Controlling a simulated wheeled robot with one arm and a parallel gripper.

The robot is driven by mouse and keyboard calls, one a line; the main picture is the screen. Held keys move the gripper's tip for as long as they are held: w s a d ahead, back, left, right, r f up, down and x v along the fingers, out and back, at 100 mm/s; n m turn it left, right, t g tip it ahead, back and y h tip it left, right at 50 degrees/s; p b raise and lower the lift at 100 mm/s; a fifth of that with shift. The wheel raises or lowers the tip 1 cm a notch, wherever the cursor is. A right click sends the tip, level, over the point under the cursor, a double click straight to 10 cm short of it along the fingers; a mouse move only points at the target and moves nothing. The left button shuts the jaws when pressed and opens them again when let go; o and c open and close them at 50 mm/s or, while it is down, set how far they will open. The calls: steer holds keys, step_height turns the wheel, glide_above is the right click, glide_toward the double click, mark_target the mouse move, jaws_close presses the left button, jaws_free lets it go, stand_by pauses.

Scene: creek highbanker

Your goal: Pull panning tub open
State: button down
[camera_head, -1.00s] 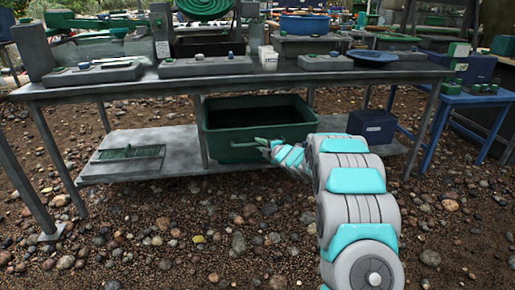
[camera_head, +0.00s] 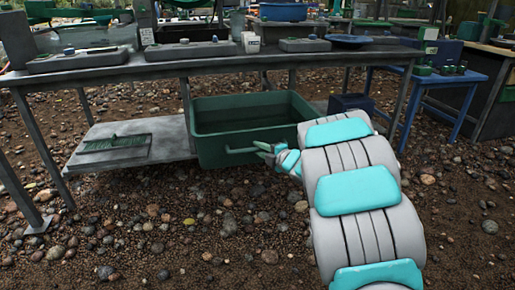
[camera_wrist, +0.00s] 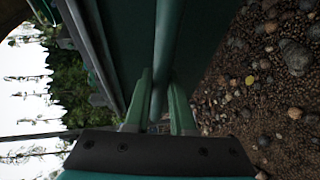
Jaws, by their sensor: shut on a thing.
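The green panning tub (camera_head: 215,154) is under the long grey table. Its front part sticks out past the front edge of the low shelf, above the gravel, and its open top shows a dark inside. A green bar handle (camera_head: 240,151) runs along its front wall. My gripper (camera_head: 266,149) is at the right part of this handle. In the wrist view, the handle (camera_wrist: 169,35) runs between the two green fingers of my gripper (camera_wrist: 160,82), which are closed around it. My arm hides the tub's right front side.
The low shelf (camera_head: 168,139) carries a green ridged mat (camera_head: 115,146) at left. A dark blue box (camera_head: 350,103) stands right of the tub. The table legs (camera_head: 188,115) stand near the tub. Pebbly ground (camera_head: 150,240) in front is free of large objects.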

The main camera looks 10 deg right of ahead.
steer(key=shift+s+f, duration=0.15)
steer(key=shift+s, duration=0.1)
steer(key=c, duration=0.8)
jaws_free()
steer(key=shift+o, duration=0.2)
steer(key=v, duration=0.7)
steer(key=shift+s+d+p, duration=0.15)
steer(key=shift+s+p, duration=0.2)
steer(key=shift+p, duration=0.1)
steer(key=shift+r, duration=0.2)
